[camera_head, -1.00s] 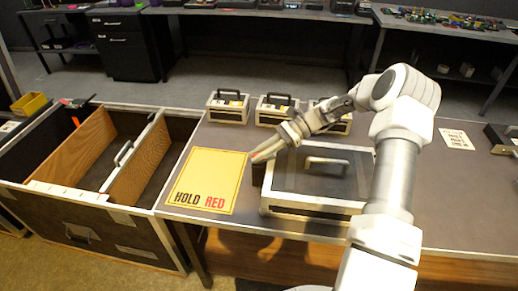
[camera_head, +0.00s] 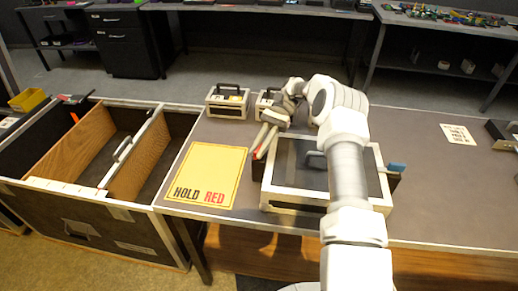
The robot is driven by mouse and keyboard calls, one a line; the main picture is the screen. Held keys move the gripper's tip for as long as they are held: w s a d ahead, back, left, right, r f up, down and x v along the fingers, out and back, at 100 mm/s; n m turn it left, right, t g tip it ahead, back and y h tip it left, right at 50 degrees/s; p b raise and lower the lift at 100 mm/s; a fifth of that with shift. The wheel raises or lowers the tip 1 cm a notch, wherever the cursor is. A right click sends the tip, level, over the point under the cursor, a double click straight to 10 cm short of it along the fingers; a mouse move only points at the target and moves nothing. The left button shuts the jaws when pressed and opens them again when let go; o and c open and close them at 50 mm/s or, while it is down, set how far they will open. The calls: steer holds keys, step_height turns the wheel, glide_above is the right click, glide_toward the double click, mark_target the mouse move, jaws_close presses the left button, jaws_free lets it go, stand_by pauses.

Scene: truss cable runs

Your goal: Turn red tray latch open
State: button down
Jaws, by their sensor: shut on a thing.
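The tray is a dark, flat case with a pale frame (camera_head: 292,207) on the table, with a handle (camera_head: 315,158) on top, partly behind my arm. The red latch (camera_head: 259,154) shows as a thin red strip at the tray's left side, largely covered by my fingers. My gripper (camera_head: 264,143) is at that side, fingers pointing down and toward the viewer, shut on the red latch. How far the latch is turned is hard to see. A blue latch (camera_head: 397,167) sticks out at the tray's right side.
A yellow "HOLD RED" sheet (camera_head: 208,168) lies left of the tray. Small handled cases (camera_head: 228,103) stand behind. An open case with wooden dividers (camera_head: 139,170) adjoins the table's left edge. A white printed card (camera_head: 457,134) lies on the otherwise mostly clear right side.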

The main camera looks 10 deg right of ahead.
stand_by(0.4)
steer(key=c, duration=0.9)
jaws_free()
steer(key=shift+o, duration=0.2)
steer(key=shift+r, duration=0.1)
steer(key=shift+r, duration=0.35)
steer(key=r, duration=0.1)
steer(key=r+p, duration=0.2)
steer(key=r, duration=0.1)
steer(key=shift+s+d+r, duration=0.1)
steer(key=shift+d, duration=0.2)
steer(key=s+d+r+p, duration=0.5)
steer(key=d+r+p, duration=0.1)
steer(key=d, duration=0.3)
steer(key=shift+s+d, duration=0.2)
steer(key=shift+s, duration=0.2)
